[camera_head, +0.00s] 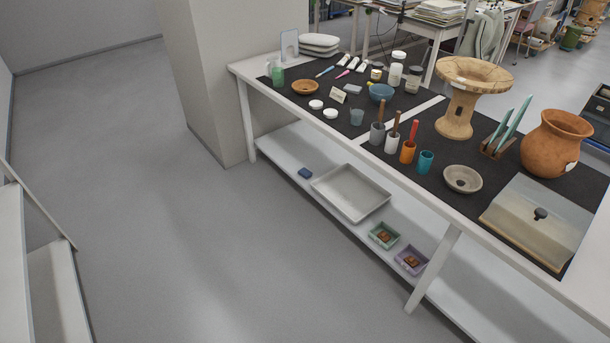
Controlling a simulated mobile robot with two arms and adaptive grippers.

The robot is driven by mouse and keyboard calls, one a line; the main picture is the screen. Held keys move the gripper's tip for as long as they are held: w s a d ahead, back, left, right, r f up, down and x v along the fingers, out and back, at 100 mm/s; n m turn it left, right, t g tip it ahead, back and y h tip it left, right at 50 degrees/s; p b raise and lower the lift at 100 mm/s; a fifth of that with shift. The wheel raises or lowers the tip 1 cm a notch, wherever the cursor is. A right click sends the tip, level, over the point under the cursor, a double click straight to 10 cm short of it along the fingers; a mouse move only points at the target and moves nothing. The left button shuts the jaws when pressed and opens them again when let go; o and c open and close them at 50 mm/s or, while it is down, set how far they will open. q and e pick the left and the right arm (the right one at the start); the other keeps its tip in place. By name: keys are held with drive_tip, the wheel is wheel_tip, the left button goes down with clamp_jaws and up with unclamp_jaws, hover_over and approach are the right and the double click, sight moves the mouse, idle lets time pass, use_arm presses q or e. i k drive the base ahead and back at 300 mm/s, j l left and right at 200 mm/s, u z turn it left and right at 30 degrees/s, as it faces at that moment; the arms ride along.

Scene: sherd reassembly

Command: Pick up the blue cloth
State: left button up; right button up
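A small dark blue folded item (305,173), which looks like the blue cloth, lies on the lower shelf of the white table. It is near the shelf's left end, left of a grey tray. It is small in the picture, so its folds are hard to tell. Neither of my grippers shows in the head view.
The lower shelf (283,150) also holds a grey tray (350,193), a green box (384,236) and a purple box (411,260). A table leg (433,268) stands in front. The tabletop above is crowded with pots, cups and tools. The floor (190,230) before the table is clear.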

sight(304, 173)
drive_tip(key=i+j+z, duration=0.15)
drive_tip(key=i+j, duration=0.15)
drive_tip(key=i+j+z, duration=0.15)
drive_tip(key=i+j, duration=0.2)
drive_tip(key=i+j+z, duration=0.15)
drive_tip(key=i+j, duration=0.2)
drive_tip(key=i+j+z, duration=0.15)
drive_tip(key=i+j, duration=0.15)
drive_tip(key=j, duration=0.2)
drive_tip(key=i+j+z, duration=0.15)
drive_tip(key=j, duration=0.3)
drive_tip(key=i, duration=0.1)
